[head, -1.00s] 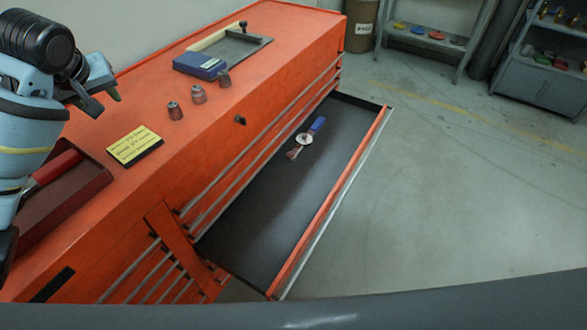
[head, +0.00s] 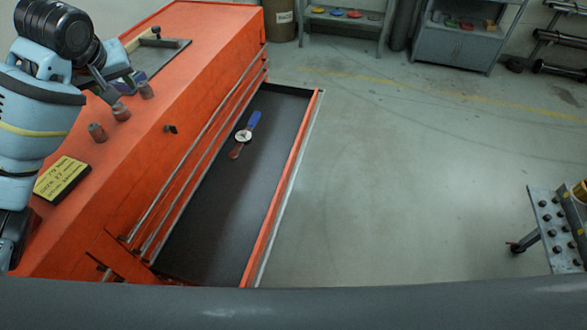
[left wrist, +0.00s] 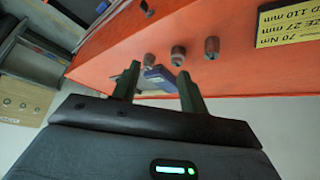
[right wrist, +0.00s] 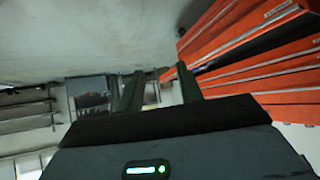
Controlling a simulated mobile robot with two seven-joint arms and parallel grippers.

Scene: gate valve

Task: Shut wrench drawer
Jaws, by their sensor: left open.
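The wrench drawer (head: 285,190) stands pulled out from the orange cabinet, with an orange front, a silver handle rail and a black floor. A small tool with a blue end, a white disc and a reddish end (head: 243,136) lies in it. My left gripper (head: 117,88) is open and empty above the cabinet top, apart from the drawer; its fingers also show in the left wrist view (left wrist: 157,88). My right gripper (right wrist: 158,86) is open and empty in the right wrist view, with orange drawer fronts to its right. It is outside the head view.
The cabinet top (head: 190,75) carries several small sockets (head: 97,132), a yellow label block (head: 62,180) and a grey tray (head: 165,50). The floor (head: 400,170) right of the drawer is clear. A grey perforated stand (head: 552,228) is at the right edge.

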